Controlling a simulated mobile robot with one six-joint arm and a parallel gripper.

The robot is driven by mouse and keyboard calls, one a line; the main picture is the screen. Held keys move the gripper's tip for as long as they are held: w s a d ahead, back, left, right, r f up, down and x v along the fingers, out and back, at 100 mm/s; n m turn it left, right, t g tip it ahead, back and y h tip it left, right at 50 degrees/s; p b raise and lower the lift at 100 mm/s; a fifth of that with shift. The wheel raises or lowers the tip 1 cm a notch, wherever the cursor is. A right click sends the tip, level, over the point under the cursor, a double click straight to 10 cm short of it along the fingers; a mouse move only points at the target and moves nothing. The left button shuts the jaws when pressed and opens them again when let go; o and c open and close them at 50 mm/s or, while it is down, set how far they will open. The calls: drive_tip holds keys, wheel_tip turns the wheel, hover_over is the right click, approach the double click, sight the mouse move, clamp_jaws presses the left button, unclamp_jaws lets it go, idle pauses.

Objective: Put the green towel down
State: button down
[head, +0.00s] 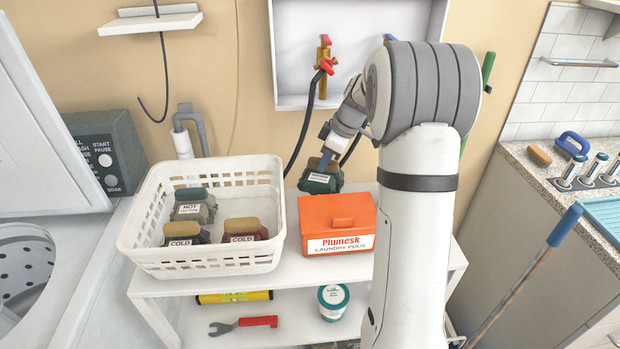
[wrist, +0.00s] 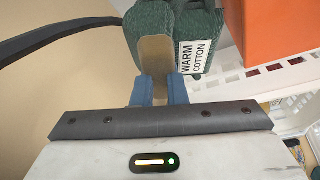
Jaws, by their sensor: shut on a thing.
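The green towel (head: 321,180) is a dark green folded bundle with a tan tab and a white label. In the wrist view the label on the towel (wrist: 203,38) reads "WARM COTTON". My gripper (head: 326,160) is shut on its tan tab, and the blue fingers of my gripper (wrist: 160,88) show on both sides of the tab.
A white basket (head: 200,262) holds three labelled bundles: a grey one (head: 194,208), a dark one (head: 184,236) and a dark red one (head: 247,228). An orange laundry pods box (head: 335,215) stands right of it on the white shelf unit (head: 300,277). A black hose (head: 303,130) hangs behind.

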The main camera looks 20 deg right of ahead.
sight(310, 173)
wheel_tip(310, 173, down, 4)
drive_tip(key=shift+r, duration=0.25)
drive_tip(key=a, duration=0.1)
drive_tip(key=a+p, duration=0.1)
drive_tip(key=a, duration=0.2)
drive_tip(key=shift+w+a+r, duration=0.1)
drive_tip(key=shift+w, duration=0.25)
drive_tip(key=shift+f, duration=0.55)
drive_tip(key=shift+d+f, duration=0.2)
drive_tip(key=shift+a+f, duration=0.1)
drive_tip(key=c, duration=1.5)
unclamp_jaws()
drive_tip(key=shift+o, duration=0.2)
